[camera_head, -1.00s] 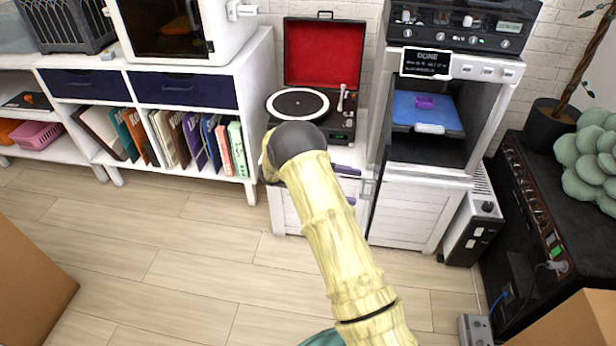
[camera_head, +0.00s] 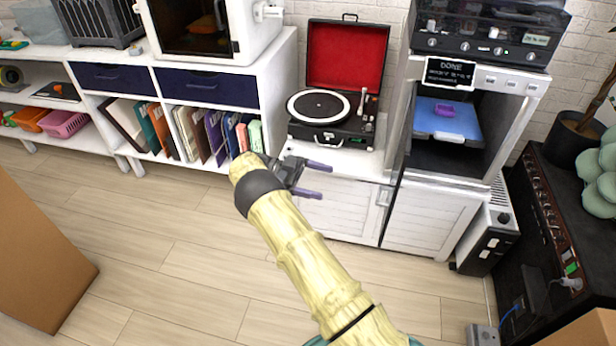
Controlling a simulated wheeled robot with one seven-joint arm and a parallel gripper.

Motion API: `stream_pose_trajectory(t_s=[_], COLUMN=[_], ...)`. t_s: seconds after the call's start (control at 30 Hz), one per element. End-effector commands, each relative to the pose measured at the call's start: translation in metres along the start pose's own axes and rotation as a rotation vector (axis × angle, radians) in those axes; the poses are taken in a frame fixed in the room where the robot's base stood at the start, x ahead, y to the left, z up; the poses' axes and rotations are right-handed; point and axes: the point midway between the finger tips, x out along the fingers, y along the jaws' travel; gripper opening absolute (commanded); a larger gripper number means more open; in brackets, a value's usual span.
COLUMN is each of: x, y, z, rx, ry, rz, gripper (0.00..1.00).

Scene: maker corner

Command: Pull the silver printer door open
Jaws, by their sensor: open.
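The silver-grey printer (camera_head: 513,140) stands on a white cabinet at the right, under a black unit. Its display (camera_head: 449,72) reads DONE. Inside, a blue bed (camera_head: 470,124) carries a small purple print (camera_head: 444,109). The interior shows clearly through the front; I cannot tell whether a clear door covers it or where its handle is. My gripper (camera_head: 325,182) is open and empty, its two purple fingers pointing right. In the picture it lies left of and lower than the printer, in front of the cabinet below the record player, apart from the printer.
A record player (camera_head: 334,133) with a red lid stands left of the printer. A white printer (camera_head: 212,49) sits on the shelf unit at upper left. A black amplifier (camera_head: 560,215) and plant are at right. A cardboard box (camera_head: 40,265) is at left. The middle floor is clear.

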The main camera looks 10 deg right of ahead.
Motion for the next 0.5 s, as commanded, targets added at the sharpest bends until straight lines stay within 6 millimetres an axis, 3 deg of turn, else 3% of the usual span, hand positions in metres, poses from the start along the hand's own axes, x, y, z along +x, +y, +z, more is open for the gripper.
stream_pose_trajectory(t_s=[0.5], x=[-0.018], y=[-0.001], z=[0.001], rx=[0.003], ry=[0.005], rz=[0.009], gripper=[0.85])
